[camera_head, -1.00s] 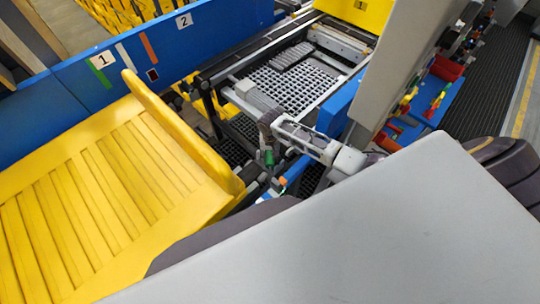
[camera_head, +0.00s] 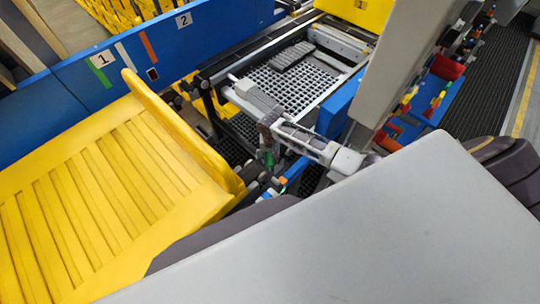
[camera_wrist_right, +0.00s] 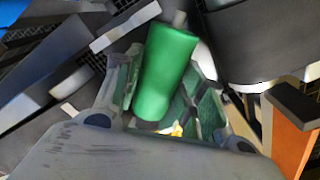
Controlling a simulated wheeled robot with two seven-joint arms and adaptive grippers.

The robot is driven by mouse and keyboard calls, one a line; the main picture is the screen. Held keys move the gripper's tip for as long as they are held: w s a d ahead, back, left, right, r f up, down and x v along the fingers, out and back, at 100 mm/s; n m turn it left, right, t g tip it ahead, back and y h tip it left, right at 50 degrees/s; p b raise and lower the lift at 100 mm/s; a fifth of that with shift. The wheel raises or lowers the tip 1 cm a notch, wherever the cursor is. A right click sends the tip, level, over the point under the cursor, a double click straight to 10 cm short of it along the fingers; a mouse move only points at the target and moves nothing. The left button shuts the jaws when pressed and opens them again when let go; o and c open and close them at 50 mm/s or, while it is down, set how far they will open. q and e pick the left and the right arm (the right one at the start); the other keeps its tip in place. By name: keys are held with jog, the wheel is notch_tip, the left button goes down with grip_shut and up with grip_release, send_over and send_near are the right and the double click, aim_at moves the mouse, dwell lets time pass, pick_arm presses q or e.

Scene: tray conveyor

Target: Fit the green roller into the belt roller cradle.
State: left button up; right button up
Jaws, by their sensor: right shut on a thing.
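The green roller (camera_wrist_right: 165,75) is a smooth cylinder with a pale end pin. In the right wrist view it stands slightly tilted between the fingers of my right gripper (camera_wrist_right: 163,100), which is shut on it. In the head view, my right gripper (camera_head: 267,150) points down beside the conveyor, and only a small, dark green part of the roller (camera_head: 269,159) shows. I cannot make out the belt roller cradle for certain among the dark parts below the gripper. My left gripper is not in view.
An orange block (camera_wrist_right: 290,135) is at the right of the wrist view and shows small in the head view (camera_head: 282,181). The yellow slatted chute (camera_head: 95,185) is on the left. The conveyor's grid bed (camera_head: 290,88) lies behind my right arm. A blue wall (camera_head: 80,85) runs behind.

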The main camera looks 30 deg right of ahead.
aim_at(270, 155)
jog(key=shift+f, duration=0.1)
jog(key=o, duration=1.2)
jog(key=shift+o, duration=0.2)
notch_tip(270, 155, up, 13)
jog(key=shift+s, duration=0.1)
dwell(0.9)
